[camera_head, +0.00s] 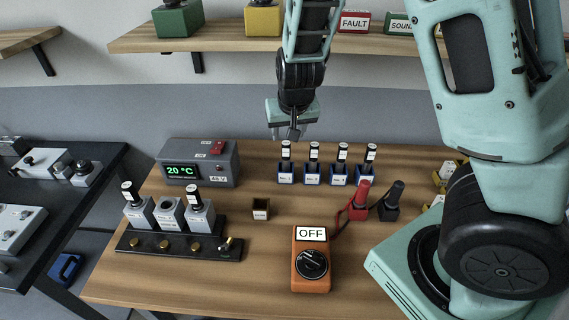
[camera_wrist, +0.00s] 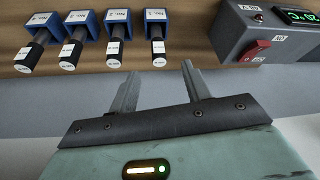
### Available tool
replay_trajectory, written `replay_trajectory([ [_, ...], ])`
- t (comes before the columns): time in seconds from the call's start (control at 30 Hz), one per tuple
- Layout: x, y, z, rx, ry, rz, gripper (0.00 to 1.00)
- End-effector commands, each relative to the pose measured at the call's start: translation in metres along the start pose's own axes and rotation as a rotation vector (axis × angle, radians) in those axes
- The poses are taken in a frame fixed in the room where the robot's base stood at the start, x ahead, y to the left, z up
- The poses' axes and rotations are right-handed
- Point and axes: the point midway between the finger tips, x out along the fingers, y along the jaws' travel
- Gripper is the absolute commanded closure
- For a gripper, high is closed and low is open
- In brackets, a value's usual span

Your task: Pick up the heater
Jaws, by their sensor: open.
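I cannot read which object is labelled heater. Several black-handled plugs with white tags stand upright in blue numbered holders at the table's back, the leftmost being No. 1 (camera_head: 286,151). It also shows in the wrist view (camera_wrist: 157,48), slightly left of centre. Two similar tagged handles (camera_head: 129,193) (camera_head: 193,196) stand in grey blocks at front left, with an empty-looking socket (camera_head: 168,207) between them. My gripper (camera_head: 290,133) is open and empty, above and behind the No. 1 holder. Its two fingers (camera_wrist: 160,92) point towards that holder and touch nothing.
A grey controller (camera_head: 222,165) reading 20 °C with a red switch stands back left. An orange meter (camera_head: 311,269) showing OFF is at the front. Red (camera_head: 360,201) and black (camera_head: 391,202) connectors stand right. A small box (camera_head: 261,210) is mid-table. A shelf (camera_head: 215,44) hangs behind.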

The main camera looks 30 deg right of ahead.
Motion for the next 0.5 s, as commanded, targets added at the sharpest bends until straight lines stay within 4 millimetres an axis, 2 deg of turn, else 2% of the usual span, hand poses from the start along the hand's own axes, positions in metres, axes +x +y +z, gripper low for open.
replay_trajectory([
  [0.03, 0.012, 0.002, 0.001, 0.001, -0.003, 0.003, 0.52],
  [0.3, 0.057, 0.001, 0.001, 0.001, -0.004, 0.002, 0.52],
  [0.5, 0.073, 0.0, 0.001, -0.001, -0.002, 0.0, 0.52],
])
